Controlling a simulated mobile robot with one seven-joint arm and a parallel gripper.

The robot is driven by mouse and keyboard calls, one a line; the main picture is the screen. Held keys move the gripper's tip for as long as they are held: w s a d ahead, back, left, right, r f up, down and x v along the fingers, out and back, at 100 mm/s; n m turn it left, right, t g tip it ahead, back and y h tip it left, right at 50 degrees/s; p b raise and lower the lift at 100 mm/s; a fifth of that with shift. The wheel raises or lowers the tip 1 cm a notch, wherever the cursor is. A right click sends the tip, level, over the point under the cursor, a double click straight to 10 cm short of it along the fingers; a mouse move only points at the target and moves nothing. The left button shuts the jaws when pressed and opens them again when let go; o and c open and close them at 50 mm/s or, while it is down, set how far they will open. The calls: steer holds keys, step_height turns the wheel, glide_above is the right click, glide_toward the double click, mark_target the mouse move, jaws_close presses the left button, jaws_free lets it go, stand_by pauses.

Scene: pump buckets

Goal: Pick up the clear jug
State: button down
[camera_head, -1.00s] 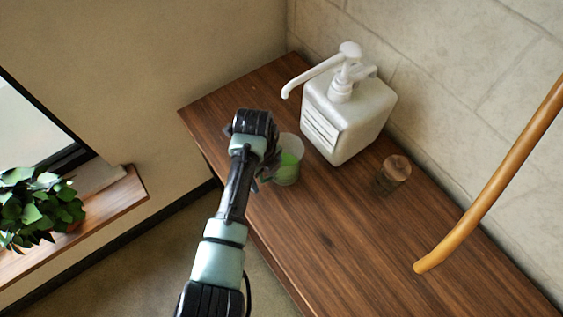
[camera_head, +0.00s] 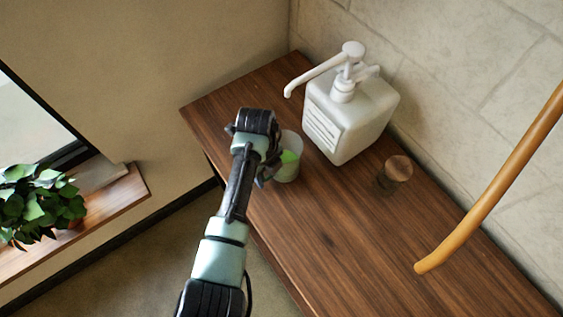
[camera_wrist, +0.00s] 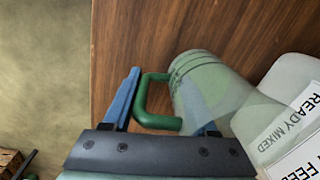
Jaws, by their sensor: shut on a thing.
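The clear jug (camera_head: 287,165) stands at the left front edge of the wooden counter, partly hidden by my arm in the head view. In the wrist view the clear jug (camera_wrist: 208,90) is see-through, with a green handle (camera_wrist: 143,102) pointing left. My gripper (camera_wrist: 168,105) is at the handle, with one blue finger left of it and the other partly hidden behind the jug's body. It is shut on the jug, though the exact contact is hard to see. In the head view my gripper (camera_head: 270,170) is small and mostly hidden by my wrist.
A white pump container (camera_head: 349,115) stands just right of the jug, its spout reaching left above it. A small jar with a brown lid (camera_head: 395,172) is farther right. A curved wooden rod (camera_head: 490,190) crosses the right side. A plant (camera_head: 40,205) sits on the left ledge.

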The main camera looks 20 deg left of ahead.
step_height(320, 180, up, 10)
steer(key=shift+r, duration=0.1)
stand_by(0.4)
stand_by(0.9)
